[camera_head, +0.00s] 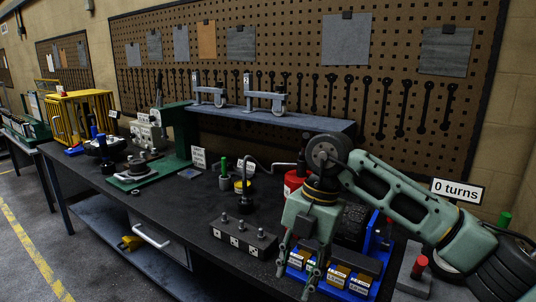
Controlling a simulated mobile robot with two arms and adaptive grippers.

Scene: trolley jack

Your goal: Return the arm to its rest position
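My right arm (395,195) comes in from the right, pale green, and bends down at a dark round joint over the workbench (185,225). My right gripper (294,284) points down with its two fingers apart and nothing seen between them. It shows in front of a blue tray (357,286) that holds several labelled yellow-brown boxes; I cannot tell whether it touches the tray. The arm hides part of the bench behind it. My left arm and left gripper are not in view.
A dark block with sockets (243,237) sits left of the gripper. A red can (293,183) stands close behind it. A green machine (150,172) and a yellow cage (80,115) are farther left. A "0 turns" sign (458,190) shows beside my arm. The bench's left front is mostly clear.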

